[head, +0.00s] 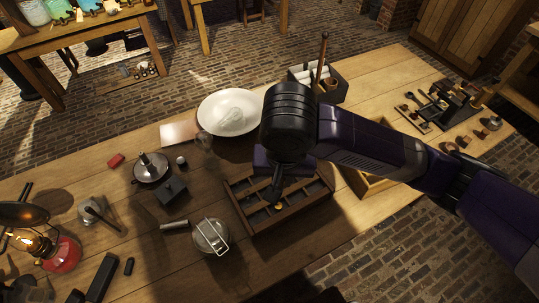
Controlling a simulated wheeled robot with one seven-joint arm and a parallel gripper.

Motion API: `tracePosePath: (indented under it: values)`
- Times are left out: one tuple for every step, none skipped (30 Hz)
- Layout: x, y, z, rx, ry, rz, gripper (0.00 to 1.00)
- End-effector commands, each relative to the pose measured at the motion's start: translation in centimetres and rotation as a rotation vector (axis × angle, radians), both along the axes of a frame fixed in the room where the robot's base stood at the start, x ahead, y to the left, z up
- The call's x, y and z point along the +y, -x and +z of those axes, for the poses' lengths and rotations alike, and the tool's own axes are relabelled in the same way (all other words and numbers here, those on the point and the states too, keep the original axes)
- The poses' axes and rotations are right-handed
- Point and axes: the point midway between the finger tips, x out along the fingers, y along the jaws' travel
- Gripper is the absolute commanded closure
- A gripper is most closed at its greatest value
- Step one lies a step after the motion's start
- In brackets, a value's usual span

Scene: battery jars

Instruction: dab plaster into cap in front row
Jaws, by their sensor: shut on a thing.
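A wooden tray (304,213) with several compartments lies on the table under my arm. My gripper (277,196) points down over the middle of the tray, shut on a small, dark, thin thing that is mostly hidden. A small yellowish spot shows just below the fingertips. Dark small pieces sit in some compartments; I cannot tell which are caps. A wide white bowl (209,104) with a pale, whitish mass in it stands behind the tray; I cannot tell if this is the plaster.
A round pot with a wire handle (211,236) stands left of the tray. A dark box (172,191), a metal dish (154,174) and a red lamp (60,252) stand farther left. A caddy (333,88) with a wooden handle is behind. Bare tabletop shows right of the caddy.

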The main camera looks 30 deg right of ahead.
Motion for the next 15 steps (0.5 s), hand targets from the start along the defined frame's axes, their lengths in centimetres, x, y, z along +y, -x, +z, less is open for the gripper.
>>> tracePosePath:
  values:
    - [0.0, 0.0, 0.0, -0.001, -0.002, 0.000, 1.00]
    - [0.0, 0.0, -0.1, -0.001, -0.003, 0.001, 1.00]
    - [0.0, 0.0, -0.1, -0.002, -0.003, 0.001, 1.00]
    - [0.0, 0.0, -0.2, -0.002, -0.003, 0.001, 1.00]
    - [0.0, 0.0, -0.3, -0.002, -0.003, 0.001, 1.00]
    - [0.0, 0.0, -0.4, -0.002, -0.003, 0.000, 1.00]
    - [0.0, 0.0, -0.6, -0.002, -0.003, 0.000, 1.00]
    - [0.0, 0.0, -0.7, -0.002, -0.003, 0.000, 1.00]
    - [0.0, 0.0, -0.9, -0.002, -0.003, 0.000, 1.00]
    - [0.0, 0.0, -1.1, -0.001, -0.002, -0.001, 1.00]
    - [0.0, 0.0, -1.3, -0.001, -0.002, -0.001, 1.00]
    - [-0.1, 0.0, -1.6, -0.001, -0.002, -0.002, 1.00]
    - [-0.1, 0.0, -1.9, -0.001, -0.002, -0.002, 1.00]
    - [0.0, 0.0, -2.1, -0.001, -0.002, -0.001, 1.00]
    - [0.0, 0.0, -2.5, -0.001, -0.002, -0.001, 1.00]
